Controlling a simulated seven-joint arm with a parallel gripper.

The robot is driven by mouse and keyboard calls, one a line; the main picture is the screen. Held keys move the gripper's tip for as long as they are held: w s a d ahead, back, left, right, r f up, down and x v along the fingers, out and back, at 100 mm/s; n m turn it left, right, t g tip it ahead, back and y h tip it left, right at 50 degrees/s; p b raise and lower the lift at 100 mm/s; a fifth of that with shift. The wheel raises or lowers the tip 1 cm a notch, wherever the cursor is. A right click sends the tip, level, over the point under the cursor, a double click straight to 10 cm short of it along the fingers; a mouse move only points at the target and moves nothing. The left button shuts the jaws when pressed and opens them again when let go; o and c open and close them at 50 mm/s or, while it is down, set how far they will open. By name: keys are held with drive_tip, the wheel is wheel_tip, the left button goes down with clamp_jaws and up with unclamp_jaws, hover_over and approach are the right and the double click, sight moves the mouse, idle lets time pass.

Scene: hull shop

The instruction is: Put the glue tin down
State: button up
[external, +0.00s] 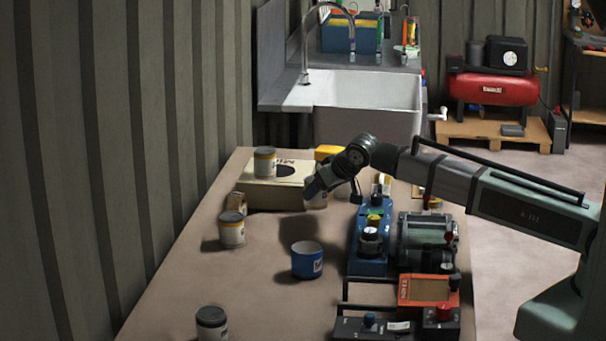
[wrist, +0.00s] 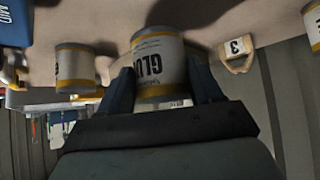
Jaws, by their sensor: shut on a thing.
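The glue tin (wrist: 160,62) is white with yellow bands and dark "GLU" lettering, which reads upside down in the wrist view. My gripper (wrist: 160,88) is shut on its sides, one finger on each side. In the external view my gripper (external: 316,188) is beside the front right of a pale box, and the held tin (external: 319,201) shows partly below the fingers. The frames do not clearly show whether the tin's base touches the table.
A similar tin (external: 265,163) stands on the pale box (external: 285,196). Other tins stand at left (external: 231,232) and front (external: 211,324). A blue container (external: 307,261) stands mid-table. A wooden block marked 3 (wrist: 237,53) is nearby. Machines (external: 372,240) line the right; bare table (external: 262,285) lies between.

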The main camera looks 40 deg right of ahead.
sight(313, 178)
wheel_tip(313, 178, up, 5)
drive_tip(key=shift+s+d+r, duration=0.1)
drive_tip(key=shift+s+r, duration=0.05)
drive_tip(key=w+d+r+m+h, duration=0.15)
drive_tip(key=w+d+r, duration=0.35)
drive_tip(key=w+d, duration=0.5)
drive_tip(key=w+a+r+n+y, duration=0.3)
drive_tip(key=w+a+r+n, duration=0.1)
drive_tip(key=w, duration=0.5)
drive_tip(key=shift+a, duration=0.35)
drive_tip(key=shift+f, duration=5)
drive_tip(key=shift+f, duration=0.1)
